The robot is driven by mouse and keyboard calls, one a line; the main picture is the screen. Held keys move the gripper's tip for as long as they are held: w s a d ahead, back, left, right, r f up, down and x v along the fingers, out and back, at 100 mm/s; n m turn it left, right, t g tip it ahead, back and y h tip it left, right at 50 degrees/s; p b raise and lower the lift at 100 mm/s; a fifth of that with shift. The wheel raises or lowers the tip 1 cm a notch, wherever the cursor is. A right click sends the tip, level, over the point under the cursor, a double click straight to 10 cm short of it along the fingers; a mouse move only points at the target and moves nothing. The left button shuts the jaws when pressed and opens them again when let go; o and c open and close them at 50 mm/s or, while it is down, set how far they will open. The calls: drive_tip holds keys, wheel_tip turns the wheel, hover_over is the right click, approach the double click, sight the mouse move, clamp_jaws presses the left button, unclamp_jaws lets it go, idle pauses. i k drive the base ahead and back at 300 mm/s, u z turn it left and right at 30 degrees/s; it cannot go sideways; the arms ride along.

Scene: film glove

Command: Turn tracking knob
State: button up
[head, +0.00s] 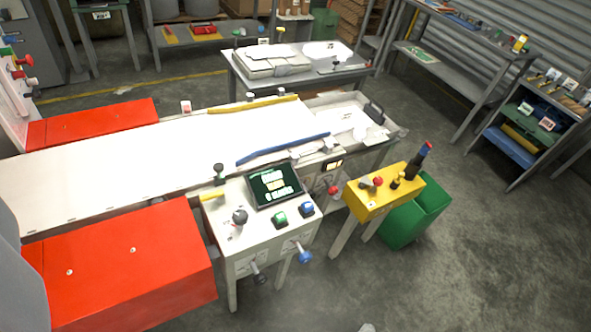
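A white control console (262,222) stands at the near end of a long white film bed. Its top carries a dark knob (240,216), a small screen (275,186) with lit text, a green button (280,219) and a blue button (306,209). A blue-ended knob (304,256) and a dark knob (259,276) stick out of its front. Another dark knob (218,170) stands at its back left corner. I cannot read which one is the tracking knob. No gripper fingers show clearly; a small pale shape at the bottom edge is too cropped to identify.
Red boxes (130,262) flank the white bed (110,165). A yellow stand (385,196) with a red knob and a green bin (412,215) stand right of the console. Shelves (470,75) line the right wall. Concrete floor is clear at the lower right.

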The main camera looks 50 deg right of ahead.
sight(312, 193)
drive_tip(key=z, duration=0.4)
drive_tip(key=i, duration=1.05)
drive_tip(key=z, duration=0.65)
